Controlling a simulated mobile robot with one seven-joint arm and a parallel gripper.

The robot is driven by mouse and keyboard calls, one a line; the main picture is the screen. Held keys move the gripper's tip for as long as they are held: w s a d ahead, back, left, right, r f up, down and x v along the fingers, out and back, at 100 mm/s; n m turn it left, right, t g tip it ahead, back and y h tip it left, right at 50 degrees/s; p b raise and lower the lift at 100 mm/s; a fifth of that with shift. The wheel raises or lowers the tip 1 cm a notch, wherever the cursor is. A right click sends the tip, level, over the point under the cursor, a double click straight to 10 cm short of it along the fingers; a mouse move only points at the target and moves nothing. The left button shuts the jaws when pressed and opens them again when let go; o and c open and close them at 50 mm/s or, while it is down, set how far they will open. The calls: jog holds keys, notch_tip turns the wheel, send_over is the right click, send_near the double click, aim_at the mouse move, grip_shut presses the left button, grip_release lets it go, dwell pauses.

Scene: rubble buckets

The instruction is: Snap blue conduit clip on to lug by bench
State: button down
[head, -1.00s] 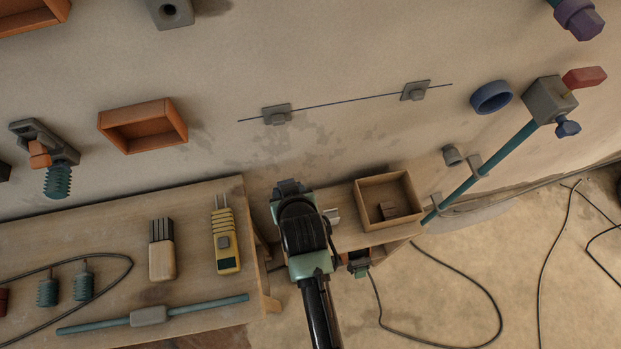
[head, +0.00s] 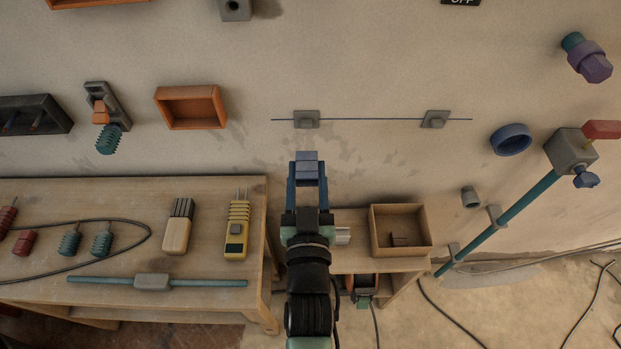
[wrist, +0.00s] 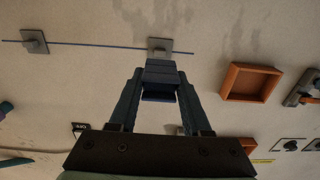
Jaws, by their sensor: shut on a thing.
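My gripper (head: 307,180) is shut on the blue conduit clip (head: 307,161), which sits between the fingertips and points at the wall. The wrist view shows the clip (wrist: 160,72) between both fingers too. The lug by the bench is the left grey plate with a raised block (head: 306,119) on the wall. In the head view it lies just above the clip, with bare wall showing between. In the wrist view the lug (wrist: 160,46) shows just beyond the clip, its lower part partly hidden. I cannot tell the remaining depth gap.
A thin blue conduit (head: 370,119) runs along the wall past the lug to a second lug (head: 434,119). An orange box (head: 190,107) is left of it. The bench (head: 130,200) with tools and a low shelf with an open box (head: 401,245) stand below. The wall around the lug is clear.

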jog(key=shift+w+b, duration=0.3)
jog(key=shift+w, duration=2.45)
jog(key=c, duration=1)
grip_release()
grip_shut()
